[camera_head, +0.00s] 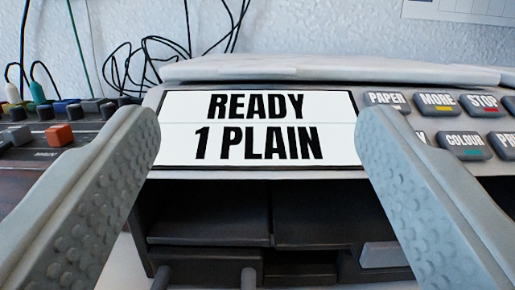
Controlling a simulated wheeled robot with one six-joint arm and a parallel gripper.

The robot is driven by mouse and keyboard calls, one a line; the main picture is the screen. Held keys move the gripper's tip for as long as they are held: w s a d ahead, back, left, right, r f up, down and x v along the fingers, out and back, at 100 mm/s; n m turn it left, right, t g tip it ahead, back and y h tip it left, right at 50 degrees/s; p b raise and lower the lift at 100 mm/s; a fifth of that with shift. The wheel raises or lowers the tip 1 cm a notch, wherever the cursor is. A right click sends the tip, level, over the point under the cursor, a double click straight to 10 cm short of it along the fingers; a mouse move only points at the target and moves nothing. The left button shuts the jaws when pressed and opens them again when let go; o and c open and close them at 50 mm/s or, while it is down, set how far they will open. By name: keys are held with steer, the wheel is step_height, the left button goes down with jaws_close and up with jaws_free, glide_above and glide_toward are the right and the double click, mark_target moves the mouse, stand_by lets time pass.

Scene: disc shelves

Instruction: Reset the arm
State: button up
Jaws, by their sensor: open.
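My gripper (258,128) is open, with its two grey, dimpled fingers wide apart at the left and right of the view. Nothing is between the fingers. Beyond them is a light-coloured machine (330,72) like a printer or copier. Its white display (259,128) reads "READY" and "1 PLAIN" and shows in the gap between the fingers. The fingertips overlap the display's left and right edges in the picture; I cannot tell how far they are from it.
Labelled buttons, among them "STOP" (484,102) and "COLOUR" (463,144), are right of the display. Below it are dark open slots (215,218). A control panel (62,128) with knobs and plugged cables stands at the left. Black cables (140,60) hang against the pale wall (320,35).

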steer(key=shift+s+f, duration=0.1)
steer(key=shift+s, duration=0.35)
steer(key=s+r+g, duration=0.1)
steer(key=s+r, duration=0.5)
steer(key=r, duration=0.3)
steer(key=s+r+g, duration=0.1)
steer(key=s+r, duration=0.4)
steer(key=r, duration=0.3)
steer(key=s+r, duration=0.4)
steer(key=s, duration=0.5)
steer(key=s+r+g, duration=0.1)
steer(key=s+r, duration=0.3)
steer(key=s, duration=0.5)
steer(key=shift+s+r+g, duration=0.3)
steer(key=shift+r, duration=0.05)
steer(key=shift+d, duration=0.1)
